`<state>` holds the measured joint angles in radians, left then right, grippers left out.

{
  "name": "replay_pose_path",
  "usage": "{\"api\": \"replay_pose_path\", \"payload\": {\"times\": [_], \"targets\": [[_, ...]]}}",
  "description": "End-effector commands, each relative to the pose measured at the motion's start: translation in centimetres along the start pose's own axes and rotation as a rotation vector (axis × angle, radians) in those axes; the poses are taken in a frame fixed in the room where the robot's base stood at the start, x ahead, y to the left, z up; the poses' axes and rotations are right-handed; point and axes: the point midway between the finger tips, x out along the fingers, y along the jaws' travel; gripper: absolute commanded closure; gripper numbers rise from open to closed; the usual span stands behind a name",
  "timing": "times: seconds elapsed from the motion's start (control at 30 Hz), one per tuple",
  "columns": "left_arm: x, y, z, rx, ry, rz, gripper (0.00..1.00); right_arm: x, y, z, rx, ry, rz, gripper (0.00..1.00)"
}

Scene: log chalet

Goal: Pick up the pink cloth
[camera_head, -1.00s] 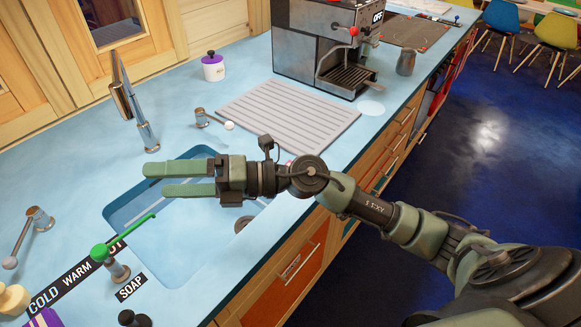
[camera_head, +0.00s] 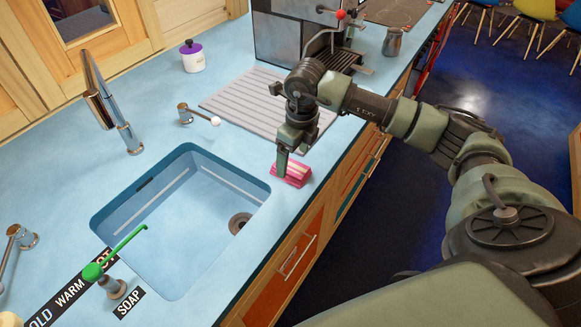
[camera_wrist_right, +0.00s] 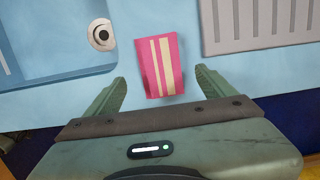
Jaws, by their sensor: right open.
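The pink cloth (camera_head: 291,173) is a small folded bundle with pale stripes, lying on the blue counter between the sink and the front edge. My right gripper (camera_head: 282,162) points down just above and beside it in the head view. In the right wrist view the cloth (camera_wrist_right: 159,66) lies ahead of and between the two spread fingers of my right gripper (camera_wrist_right: 160,92), which is open and empty. The fingers show no grip on the cloth. My left gripper is not in view.
The sink (camera_head: 180,220) is left of the cloth, with a tap (camera_head: 110,105) behind it. A grey ribbed drainer mat (camera_head: 240,105) lies behind my gripper, near a coffee machine (camera_head: 290,40). A green-topped soap pump (camera_head: 105,278) stands in front left.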

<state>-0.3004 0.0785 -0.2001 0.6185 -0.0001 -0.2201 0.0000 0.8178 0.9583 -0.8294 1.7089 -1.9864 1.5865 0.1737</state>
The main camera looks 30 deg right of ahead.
Motion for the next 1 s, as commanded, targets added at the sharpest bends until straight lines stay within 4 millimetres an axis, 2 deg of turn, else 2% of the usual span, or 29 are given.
{"api": "replay_pose_path", "payload": {"times": [0.03,0.1,0.23,0.5,0.53,0.7,0.77,1.0], "targets": [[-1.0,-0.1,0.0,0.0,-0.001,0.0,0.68,0.5,0.0,0.0,0.002,0.006,0.005,0.15],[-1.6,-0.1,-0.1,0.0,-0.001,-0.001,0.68,1.6,-0.1,0.1,0.001,0.005,0.004,0.15],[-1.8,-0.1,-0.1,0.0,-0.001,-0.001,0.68,3.2,-0.1,0.1,0.001,0.002,0.003,0.15],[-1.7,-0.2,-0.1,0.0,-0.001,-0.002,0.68,3.8,-0.1,0.1,0.0,0.0,0.003,0.15],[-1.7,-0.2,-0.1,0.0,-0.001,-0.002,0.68,3.8,-0.1,0.1,0.0,0.0,0.003,0.18],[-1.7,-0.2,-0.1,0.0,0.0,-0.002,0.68,3.8,-0.1,0.1,0.0,0.0,0.003,0.66],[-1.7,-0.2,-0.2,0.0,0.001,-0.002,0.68,3.8,-0.1,0.1,0.0,0.0,0.003,0.79],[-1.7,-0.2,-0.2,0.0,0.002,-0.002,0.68,3.7,-0.1,0.2,0.0,0.0,0.003,0.79]]}}
